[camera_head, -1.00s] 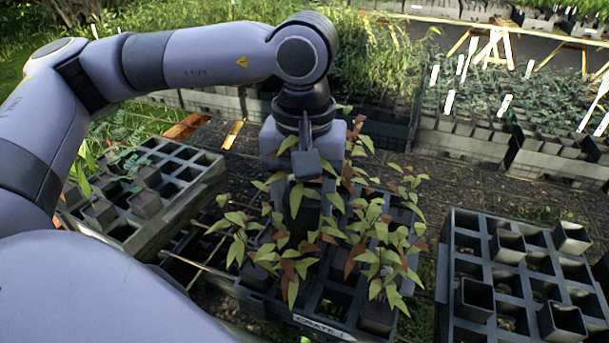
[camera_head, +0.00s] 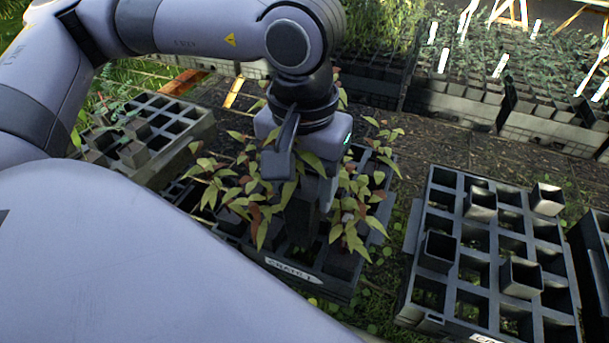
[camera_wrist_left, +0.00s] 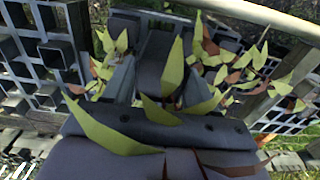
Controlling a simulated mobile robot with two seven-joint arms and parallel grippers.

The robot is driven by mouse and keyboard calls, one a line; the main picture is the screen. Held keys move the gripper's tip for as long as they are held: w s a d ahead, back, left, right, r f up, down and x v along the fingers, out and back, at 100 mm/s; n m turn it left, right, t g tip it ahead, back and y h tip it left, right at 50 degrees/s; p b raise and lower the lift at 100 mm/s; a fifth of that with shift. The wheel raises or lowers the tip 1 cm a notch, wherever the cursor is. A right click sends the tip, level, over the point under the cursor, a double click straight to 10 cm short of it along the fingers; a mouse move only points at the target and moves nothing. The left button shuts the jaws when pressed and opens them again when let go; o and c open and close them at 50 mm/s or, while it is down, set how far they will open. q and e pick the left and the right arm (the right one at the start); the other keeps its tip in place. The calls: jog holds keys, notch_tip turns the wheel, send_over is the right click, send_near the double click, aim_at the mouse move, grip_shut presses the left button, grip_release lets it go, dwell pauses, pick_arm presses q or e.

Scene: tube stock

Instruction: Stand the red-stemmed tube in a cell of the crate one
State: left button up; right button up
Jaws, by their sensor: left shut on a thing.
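Crate one (camera_head: 300,271) is a dark crate with a white label at its front, in the lower middle of the head view. Several leafy tubes with green and reddish leaves stand in it. My left gripper (camera_head: 304,198) points down over the crate, among the leaves. It is shut on a dark square tube (camera_wrist_left: 165,62), which shows between the fingers in the left wrist view, with leaves in front of it. Leaves hide the stem, so its colour is unclear. The tube's lower end and the cell below it are hidden. My right gripper is not in view.
A second crate (camera_head: 437,215) with several empty dark tubes stands at the right. Another crate (camera_head: 182,126) with a few plants is at the back left. Leafy plants crowd both sides of my left gripper. Benches of seedlings (camera_head: 480,90) lie behind.

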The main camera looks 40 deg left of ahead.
pick_arm(q)
jog(key=shift+f+b, duration=0.4)
jog(key=shift+f, duration=0.7)
jog(key=shift+f+b, duration=0.3)
jog(key=shift+b, duration=0.25)
